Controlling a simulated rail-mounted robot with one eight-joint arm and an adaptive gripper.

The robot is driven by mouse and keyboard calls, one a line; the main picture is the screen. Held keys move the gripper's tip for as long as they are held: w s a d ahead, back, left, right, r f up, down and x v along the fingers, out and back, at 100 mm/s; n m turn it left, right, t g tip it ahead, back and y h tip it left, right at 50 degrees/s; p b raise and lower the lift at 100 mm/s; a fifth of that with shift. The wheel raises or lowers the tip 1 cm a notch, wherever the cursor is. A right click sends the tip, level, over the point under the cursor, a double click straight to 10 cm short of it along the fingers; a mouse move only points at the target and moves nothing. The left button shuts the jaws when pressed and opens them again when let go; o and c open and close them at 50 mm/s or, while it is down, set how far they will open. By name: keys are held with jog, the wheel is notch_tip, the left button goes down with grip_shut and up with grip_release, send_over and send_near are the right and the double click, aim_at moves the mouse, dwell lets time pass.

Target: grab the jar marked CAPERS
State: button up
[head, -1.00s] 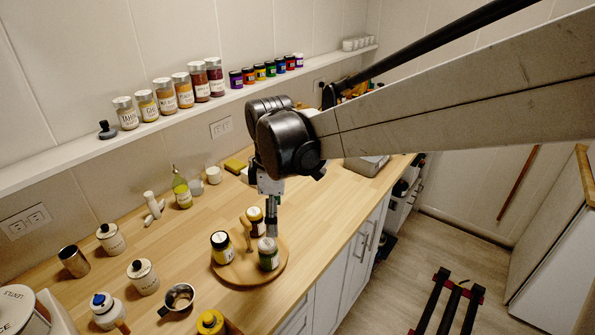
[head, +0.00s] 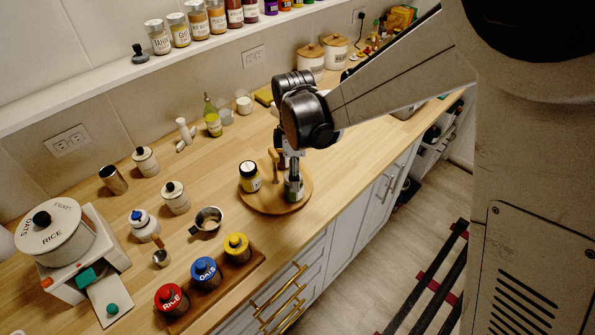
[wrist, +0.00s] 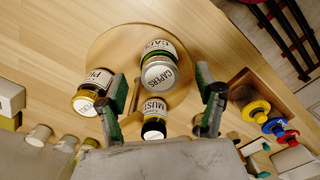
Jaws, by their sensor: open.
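In the head view the jar (head: 293,190) stands at the front right of a round wooden turntable (head: 268,206). My gripper (wrist: 163,78) is open, pointing down, with its fingers on either side of the jar in the wrist picture. In the head view my gripper (head: 292,174) is right over the jar and partly hides it. I cannot tell whether the fingers touch it.
A metal cup (head: 207,221) sits left.

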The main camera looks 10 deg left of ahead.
jog(key=shift+a+f+p, duration=0.1)
jog(key=shift+f+p, duration=0.55)
jog(key=shift+f, duration=1.95)
jog(key=shift+c, duration=0.4)
jog(key=c, duration=1.4)
